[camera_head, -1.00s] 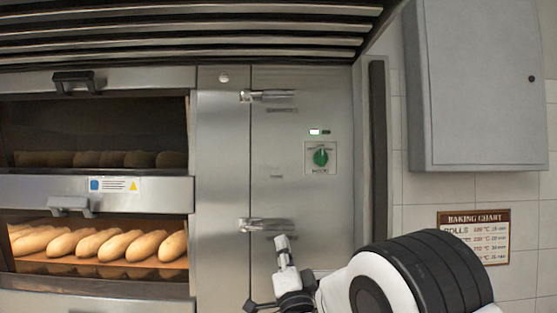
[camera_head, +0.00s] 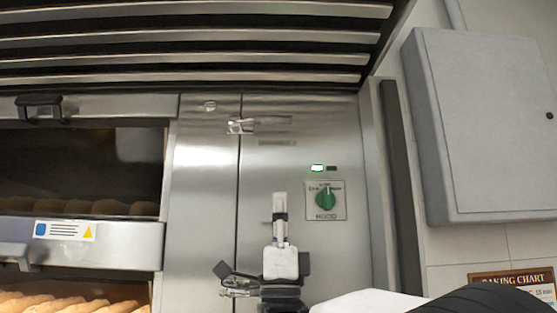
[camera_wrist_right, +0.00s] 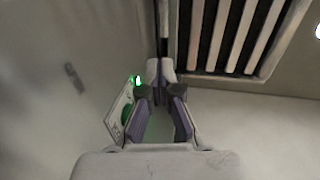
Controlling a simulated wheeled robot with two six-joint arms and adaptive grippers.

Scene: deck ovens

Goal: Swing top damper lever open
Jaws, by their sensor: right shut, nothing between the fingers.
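The top damper lever (camera_head: 260,124) is a shiny metal bar on the upper part of the steel oven panel in the head view. It lies level, pointing right from its pivot near the panel seam. My right gripper (camera_head: 280,205) is shut and empty, pointing up in front of the panel. In the picture its tip is below the top lever and left of the green knob, apart from the lever. In the right wrist view, the closed fingertips (camera_wrist_right: 160,72) show, but I cannot make out the lever there. My left gripper is out of view.
A lower lever (camera_head: 236,291) is partly hidden behind my right gripper. The green hood knob (camera_head: 326,199) sits below a small lit display (camera_head: 317,168). Hood slats (camera_head: 190,58) hang above. A grey wall cabinet (camera_head: 490,125) is right; oven decks with bread are left.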

